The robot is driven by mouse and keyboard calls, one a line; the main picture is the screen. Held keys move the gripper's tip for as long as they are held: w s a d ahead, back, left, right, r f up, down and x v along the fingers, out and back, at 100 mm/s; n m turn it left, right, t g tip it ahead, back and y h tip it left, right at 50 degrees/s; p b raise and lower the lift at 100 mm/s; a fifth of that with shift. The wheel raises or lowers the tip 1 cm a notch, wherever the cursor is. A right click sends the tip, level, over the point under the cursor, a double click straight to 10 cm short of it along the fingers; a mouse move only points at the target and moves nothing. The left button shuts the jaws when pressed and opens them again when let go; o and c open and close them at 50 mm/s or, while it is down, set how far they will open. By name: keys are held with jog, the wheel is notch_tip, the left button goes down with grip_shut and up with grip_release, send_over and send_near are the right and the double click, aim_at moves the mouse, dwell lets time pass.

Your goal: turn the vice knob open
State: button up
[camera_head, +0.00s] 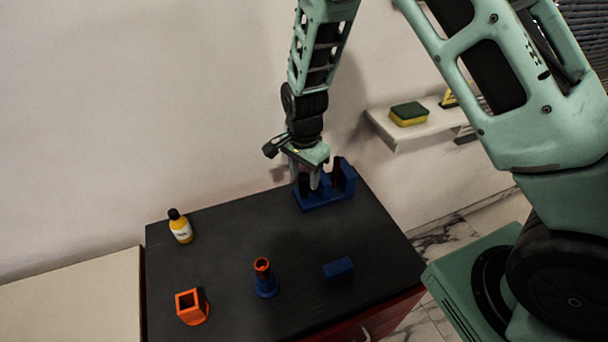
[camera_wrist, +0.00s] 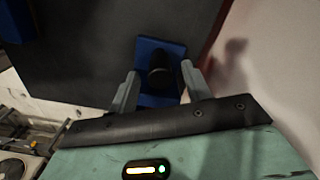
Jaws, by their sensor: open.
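The blue vice (camera_head: 326,199) stands at the back right of the dark tabletop, with upright blue blocks and dark parts between them. In the wrist view the blue vice (camera_wrist: 151,46) lies below my gripper, with a dark rounded knob (camera_wrist: 161,70) on it. My gripper (camera_head: 307,183) is above the vice, pointing down, partly hiding it in the head view. In the wrist view my gripper (camera_wrist: 161,80) is open, one finger on each side of the knob. I cannot tell whether the fingers touch it.
On the dark tabletop (camera_head: 220,245) are a yellow bottle (camera_head: 181,227), an orange square socket (camera_head: 192,307), a blue stand with an orange top (camera_head: 265,279) and a blue block (camera_head: 338,268). A wall shelf (camera_head: 400,133) with a sponge (camera_head: 409,114) is right of the vice. The wall is close behind.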

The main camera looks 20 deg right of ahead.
jog(key=shift+f, duration=0.75)
jog(key=c, duration=1)
jog(key=shift+n+b, duration=0.4)
jog(key=shift+n, duration=1.6)
jog(key=o, duration=1)
jog(key=shift+r, duration=0.1)
